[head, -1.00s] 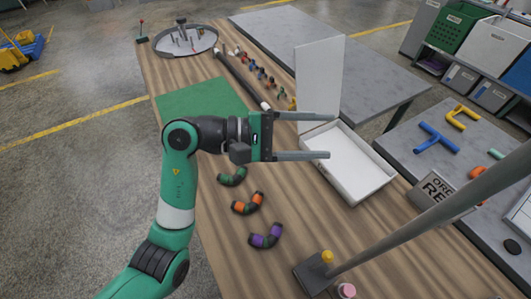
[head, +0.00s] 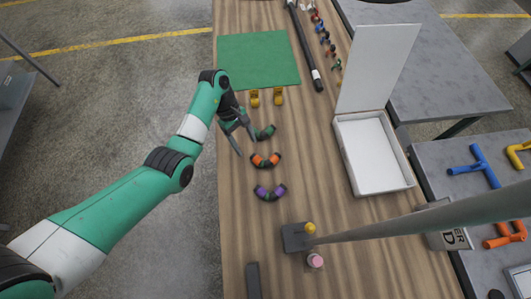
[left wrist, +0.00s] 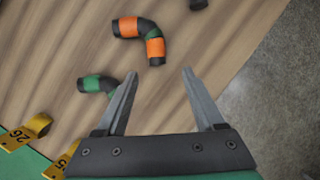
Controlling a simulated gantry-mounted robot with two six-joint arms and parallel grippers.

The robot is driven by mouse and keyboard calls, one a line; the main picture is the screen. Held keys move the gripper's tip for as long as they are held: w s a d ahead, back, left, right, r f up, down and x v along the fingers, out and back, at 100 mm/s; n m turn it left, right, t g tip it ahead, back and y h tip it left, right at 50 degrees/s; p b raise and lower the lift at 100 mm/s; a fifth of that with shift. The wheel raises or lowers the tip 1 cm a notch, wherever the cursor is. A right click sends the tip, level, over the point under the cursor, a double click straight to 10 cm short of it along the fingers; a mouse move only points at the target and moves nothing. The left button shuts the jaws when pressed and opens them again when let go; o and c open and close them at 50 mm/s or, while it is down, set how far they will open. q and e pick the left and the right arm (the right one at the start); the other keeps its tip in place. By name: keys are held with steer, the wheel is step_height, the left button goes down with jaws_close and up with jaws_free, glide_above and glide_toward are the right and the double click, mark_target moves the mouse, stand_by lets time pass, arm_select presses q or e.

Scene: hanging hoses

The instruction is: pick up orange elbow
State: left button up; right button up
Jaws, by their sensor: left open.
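The orange elbow (head: 265,161) is a short curved hose piece with black ends and orange bands. It lies on the wooden table between a green elbow (head: 264,132) and a purple elbow (head: 270,193). In the left wrist view the orange elbow (left wrist: 155,47) lies ahead of the fingertips, apart from them. My left gripper (head: 246,146) is open and empty, pointing down beside the orange and green elbows. In the left wrist view its fingers (left wrist: 160,73) are spread, and the left finger partly covers the green elbow (left wrist: 92,83).
Two yellow tags (head: 266,97) stand by the green mat (head: 258,60). An open white box (head: 375,155) stands to the right. A dark base (head: 296,238) with a grey pole (head: 400,222) is nearer. The wood between elbows and box is clear.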

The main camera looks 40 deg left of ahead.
arm_select(q)
steer(key=shift+d+f, duration=0.35)
steer(key=shift+f, duration=0.15)
steer(key=b+x, duration=0.2)
steer(key=x, duration=0.2)
steer(key=shift+w+a+f, duration=0.1)
steer(key=shift+w+f, duration=0.1)
steer(key=shift+f, duration=0.4)
steer(key=shift+c, duration=0.7)
jaws_close()
